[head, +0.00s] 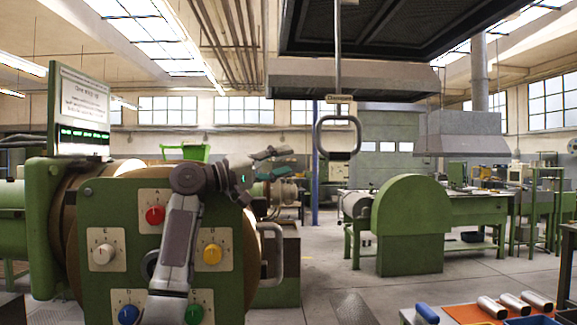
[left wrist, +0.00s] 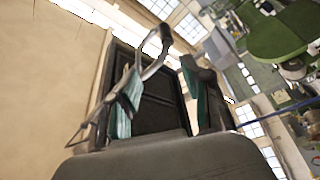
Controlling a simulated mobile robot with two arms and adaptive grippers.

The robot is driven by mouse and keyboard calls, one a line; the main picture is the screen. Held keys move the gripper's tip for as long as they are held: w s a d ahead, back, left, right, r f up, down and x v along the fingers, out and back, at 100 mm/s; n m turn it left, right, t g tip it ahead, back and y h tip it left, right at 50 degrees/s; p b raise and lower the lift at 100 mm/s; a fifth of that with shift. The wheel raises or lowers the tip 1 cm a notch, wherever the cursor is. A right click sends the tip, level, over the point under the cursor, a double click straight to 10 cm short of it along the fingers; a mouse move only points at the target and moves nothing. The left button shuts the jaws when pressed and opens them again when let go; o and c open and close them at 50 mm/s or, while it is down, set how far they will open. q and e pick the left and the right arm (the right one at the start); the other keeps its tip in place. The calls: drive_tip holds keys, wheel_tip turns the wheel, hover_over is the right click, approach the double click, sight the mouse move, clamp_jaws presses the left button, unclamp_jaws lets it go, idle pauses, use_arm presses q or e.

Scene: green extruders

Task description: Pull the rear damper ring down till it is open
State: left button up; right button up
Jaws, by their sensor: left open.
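A rounded grey damper ring (head: 319,138) with a darker lower grip hangs from a thin vertical rod, below the dark hood. A grey loop that looks like this ring shows in the left wrist view (left wrist: 166,40), beyond and between the finger ends. My left gripper (head: 268,172) is open, with teal finger pads, left of and lower than the ring in the head view. In the left wrist view the gripper (left wrist: 161,75) has its fingers spread and nothing clasped. The gap in depth to the ring is hard to judge. My right gripper is out of view.
A green machine panel (head: 131,255) with coloured knobs stands close at left, with a sign (head: 80,110) on top. A large dark hood (head: 375,35) hangs overhead. A green machine (head: 410,225) stands beyond, right. Metal cylinders (head: 505,304) lie at lower right. Open floor lies between.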

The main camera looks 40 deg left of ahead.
sight(329, 159)
use_arm(q)
drive_tip(key=shift+s, duration=0.15)
drive_tip(key=w+d+f+m+g+p, duration=0.1)
drive_tip(key=w+d+f+g+p, duration=0.15)
drive_tip(key=w+f+p, duration=0.4)
drive_tip(key=s+a+r+t+p, duration=0.25)
drive_tip(key=s+r+p, duration=0.25)
drive_tip(key=p, duration=0.3)
drive_tip(key=shift+n, duration=0.5)
drive_tip(key=p+x, duration=0.7)
drive_tip(key=x, duration=0.6)
drive_tip(key=shift+w+d+r, duration=0.1)
drive_tip(key=shift+w+d, duration=0.05)
drive_tip(key=shift+d, duration=0.15)
drive_tip(key=shift+w+d, duration=0.2)
drive_tip(key=shift+w, duration=0.2)
